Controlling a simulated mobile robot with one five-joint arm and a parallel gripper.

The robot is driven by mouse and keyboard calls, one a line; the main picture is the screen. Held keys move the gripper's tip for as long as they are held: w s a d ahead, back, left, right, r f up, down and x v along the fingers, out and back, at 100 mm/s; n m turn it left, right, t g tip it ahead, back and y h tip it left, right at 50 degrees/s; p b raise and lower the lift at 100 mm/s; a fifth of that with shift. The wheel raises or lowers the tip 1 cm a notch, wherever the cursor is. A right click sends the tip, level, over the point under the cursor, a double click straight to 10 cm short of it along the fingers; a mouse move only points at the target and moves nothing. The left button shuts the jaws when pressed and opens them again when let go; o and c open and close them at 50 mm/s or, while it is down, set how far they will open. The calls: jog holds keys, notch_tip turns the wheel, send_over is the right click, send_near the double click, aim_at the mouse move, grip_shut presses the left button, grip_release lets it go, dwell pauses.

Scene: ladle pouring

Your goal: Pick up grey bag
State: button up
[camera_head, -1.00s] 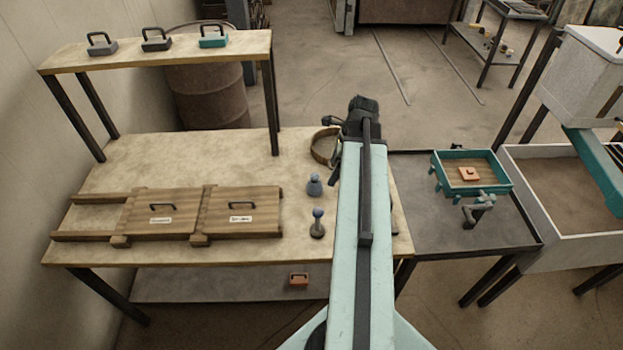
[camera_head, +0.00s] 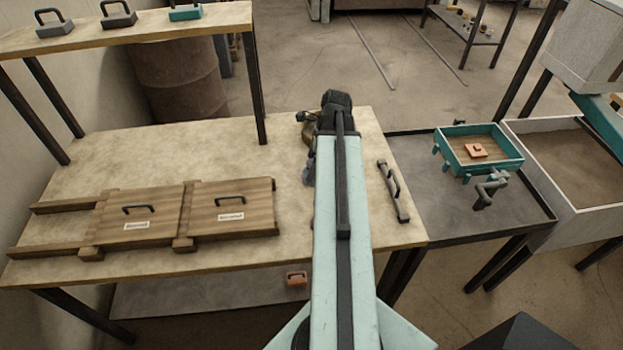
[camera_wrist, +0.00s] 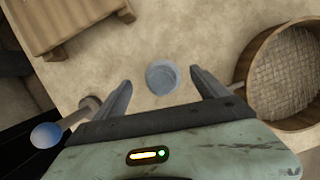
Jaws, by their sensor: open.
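The grey bag (camera_wrist: 162,76) shows in the wrist view as a small blue-grey round shape on the tabletop, seen from above. It lies between and just beyond the two fingertips of my gripper (camera_wrist: 160,86). The fingers are apart, and I see nothing held between them. In the head view the grey bag (camera_head: 308,173) is a narrow grey shape beside my arm, partly hidden by it. The fingertips are hard to make out there.
A round wooden sieve (camera_wrist: 273,96) stands close on the right in the wrist view; a blue ball-topped tool (camera_wrist: 46,135) is at left. A dark-handled tool (camera_head: 393,190) lies right of my arm.

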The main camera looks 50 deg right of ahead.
jog(key=b+x, duration=0.5)
jog(key=shift+d+f, duration=0.15)
jog(key=shift+f, duration=0.1)
jog(key=shift+r, duration=0.15)
jog(key=c, duration=1.5)
jog(key=shift+o, duration=0.2)
jog(key=shift+r, duration=0.1)
